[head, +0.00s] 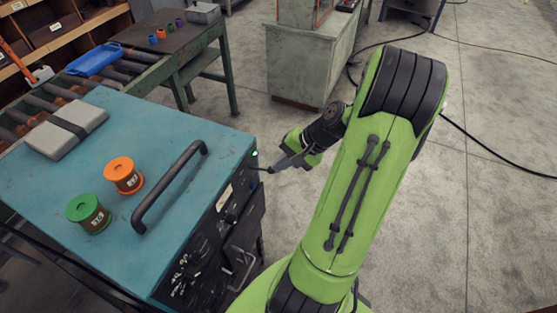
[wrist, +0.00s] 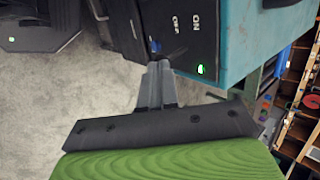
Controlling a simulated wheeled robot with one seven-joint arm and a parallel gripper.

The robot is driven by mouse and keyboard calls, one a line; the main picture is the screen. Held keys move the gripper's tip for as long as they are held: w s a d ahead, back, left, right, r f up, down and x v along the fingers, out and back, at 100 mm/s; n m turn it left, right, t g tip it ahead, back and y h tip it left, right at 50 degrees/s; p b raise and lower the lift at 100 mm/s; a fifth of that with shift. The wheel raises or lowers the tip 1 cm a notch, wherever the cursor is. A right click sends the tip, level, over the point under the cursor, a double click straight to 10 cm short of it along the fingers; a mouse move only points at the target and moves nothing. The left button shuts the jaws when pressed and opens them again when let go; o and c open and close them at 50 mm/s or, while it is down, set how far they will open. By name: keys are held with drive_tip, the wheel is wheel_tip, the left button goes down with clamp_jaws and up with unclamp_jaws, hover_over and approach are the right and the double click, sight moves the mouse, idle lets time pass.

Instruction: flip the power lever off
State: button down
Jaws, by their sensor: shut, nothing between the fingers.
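The power panel (wrist: 178,35) is a black face on the teal-topped cabinet, with ON and OFF lettering and a lit green lamp (wrist: 202,69). The lamp also glows in the head view (head: 254,153). My gripper (wrist: 160,66) is shut and empty, with its fingertips at the panel's edge near the OFF lettering. A small blue part (wrist: 154,46) shows just beyond the tips. The power lever itself is hard to make out; I cannot tell whether the fingers touch it. In the head view my gripper (head: 272,169) is beside the cabinet's right side.
The teal cabinet top (head: 130,125) carries a dark handle bar (head: 168,190), an orange spool (head: 123,175), a green spool (head: 88,212) and a grey case (head: 66,128). A grey cabinet (head: 305,70) stands behind. Cables lie on the floor; open floor is at right.

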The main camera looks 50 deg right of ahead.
wheel_tip(320, 180, down, 7)
drive_tip(key=s+t+y+b, duration=0.1)
drive_tip(key=t+y+b, duration=0.1)
drive_tip(key=t+b, duration=0.3)
drive_tip(key=shift+s+d+r+n+y+b, duration=0.2)
drive_tip(key=shift+d+n+y+b, duration=0.15)
drive_tip(key=shift+b, duration=0.2)
drive_tip(key=shift+a, duration=0.1)
drive_tip(key=shift+r+p, duration=0.8)
